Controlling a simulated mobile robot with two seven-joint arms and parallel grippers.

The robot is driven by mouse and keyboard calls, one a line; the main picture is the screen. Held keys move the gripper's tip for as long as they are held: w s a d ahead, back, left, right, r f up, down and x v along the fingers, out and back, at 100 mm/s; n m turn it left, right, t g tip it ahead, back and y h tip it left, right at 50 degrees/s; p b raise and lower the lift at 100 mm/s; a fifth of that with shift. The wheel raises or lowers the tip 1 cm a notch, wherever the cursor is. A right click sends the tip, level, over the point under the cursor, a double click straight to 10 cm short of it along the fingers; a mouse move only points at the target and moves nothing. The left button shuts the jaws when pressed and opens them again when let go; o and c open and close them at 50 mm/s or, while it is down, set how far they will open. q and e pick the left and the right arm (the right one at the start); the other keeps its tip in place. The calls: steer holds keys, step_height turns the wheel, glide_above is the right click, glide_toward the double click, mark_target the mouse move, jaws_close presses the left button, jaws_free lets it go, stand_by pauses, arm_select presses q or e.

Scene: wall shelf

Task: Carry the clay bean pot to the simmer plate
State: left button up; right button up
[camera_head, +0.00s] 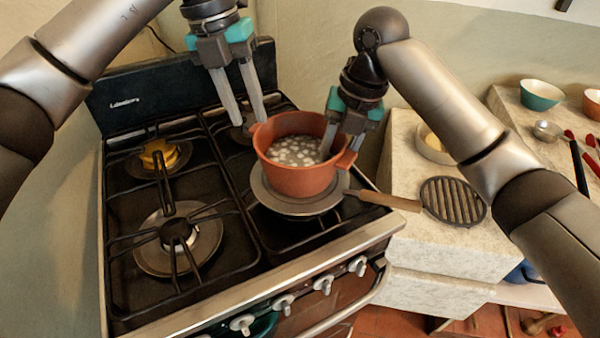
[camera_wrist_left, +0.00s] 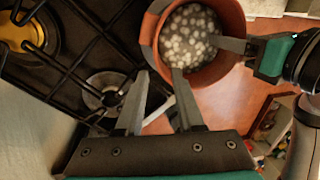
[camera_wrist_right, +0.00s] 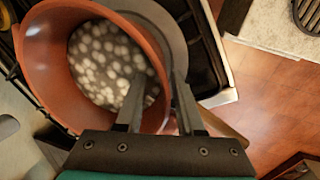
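The terracotta clay bean pot (camera_head: 292,180), filled with pale beans in liquid, stands upright over the grey round simmer plate (camera_head: 268,201) on the stove's front right burner. It appears to rest on the plate. The plate's wooden handle (camera_head: 390,201) points right. My right gripper (camera_head: 340,150) straddles the pot's right rim, one finger inside and one outside; its fingers look apart in the right wrist view (camera_wrist_right: 158,100). My left gripper (camera_head: 245,118) is open and empty, just behind the pot's left handle; the pot (camera_wrist_left: 205,72) lies beyond its fingers in the left wrist view.
The black stove (camera_head: 115,255) has other burners, one with a yellow item (camera_head: 158,153). A ribbed dark trivet (camera_head: 453,200) and a bowl (camera_head: 432,146) are on the stone counter to the right. A green bowl (camera_head: 541,95) stands further back.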

steer(key=shift+r, duration=0.2)
arm_select(q)
steer(key=r, duration=0.2)
steer(key=a+r, duration=0.1)
steer(key=r, duration=0.1)
steer(key=shift+r, duration=0.4)
arm_select(e)
step_height(320, 180, up, 11)
steer(key=d, duration=0.2)
steer(key=shift+s+d+r, duration=0.15)
steer(key=shift+r, duration=0.05)
